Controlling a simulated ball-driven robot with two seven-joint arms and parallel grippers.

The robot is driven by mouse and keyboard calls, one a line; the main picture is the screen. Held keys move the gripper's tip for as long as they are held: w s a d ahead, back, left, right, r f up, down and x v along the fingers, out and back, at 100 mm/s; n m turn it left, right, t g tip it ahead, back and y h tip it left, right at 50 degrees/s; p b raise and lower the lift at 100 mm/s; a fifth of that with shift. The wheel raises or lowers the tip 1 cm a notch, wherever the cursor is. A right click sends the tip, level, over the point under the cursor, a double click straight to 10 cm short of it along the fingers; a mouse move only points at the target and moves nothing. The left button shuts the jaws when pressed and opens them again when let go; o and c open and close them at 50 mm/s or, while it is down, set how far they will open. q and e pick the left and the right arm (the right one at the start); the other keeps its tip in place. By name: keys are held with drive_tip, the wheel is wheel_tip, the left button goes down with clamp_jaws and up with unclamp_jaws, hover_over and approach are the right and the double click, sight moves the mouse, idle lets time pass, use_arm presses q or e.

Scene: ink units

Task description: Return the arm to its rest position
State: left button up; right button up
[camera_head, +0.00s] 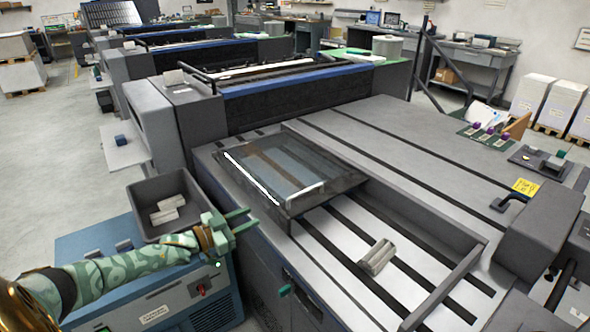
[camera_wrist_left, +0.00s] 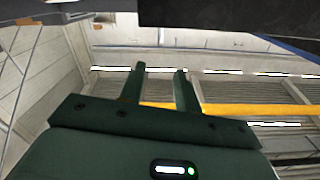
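My left arm (camera_head: 130,268), in a green patterned sleeve, reaches in from the lower left in the head view. Its green left gripper (camera_head: 254,215) is at the right of the dark grey bin, over the gap between the blue cabinet and the press. In the left wrist view the two fingers of this gripper (camera_wrist_left: 160,69) stand apart with nothing between them. That view looks toward the ceiling beams and wall. My right gripper is not in view.
A dark grey bin (camera_head: 137,205) holding pale metallic blocks (camera_head: 166,212) stands on a blue cabinet (camera_head: 95,245). The press has a framed bed with a glass-like panel (camera_head: 285,165) and a metallic block (camera_head: 377,256). Open floor (camera_head: 50,150) lies at left.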

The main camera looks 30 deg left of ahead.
use_arm(q)
drive_tip(key=s+a+f+g+y, duration=0.2)
drive_tip(key=s+f, duration=0.1)
drive_tip(key=f, duration=0.4)
drive_tip(key=s+a+f+g+y, duration=0.2)
drive_tip(key=s+f+y, duration=0.1)
drive_tip(key=f, duration=0.4)
drive_tip(key=s+a+f+g+y, duration=0.2)
drive_tip(key=s+f, duration=0.1)
drive_tip(key=f, duration=0.5)
drive_tip(key=s+d+f+g+y, duration=0.1)
drive_tip(key=s+d+f+g, duration=0.3)
drive_tip(key=s+f, duration=0.65)
drive_tip(key=s+d+f+g, duration=0.2)
drive_tip(key=s+d+f, duration=0.1)
drive_tip(key=s+d, duration=0.5)
drive_tip(key=s+d+f+n+g+h, duration=0.1)
drive_tip(key=s+d+f, duration=0.3)
drive_tip(key=s, duration=0.9)
drive_tip(key=s+d+f+n+g, duration=0.1)
drive_tip(key=s+d+f+g, duration=0.2)
drive_tip(key=s+d, duration=0.8)
drive_tip(key=shift+s+d+f+g+h, duration=0.3)
drive_tip(key=shift+s+f+g+h, duration=0.1)
drive_tip(key=shift+f, duration=0.15)
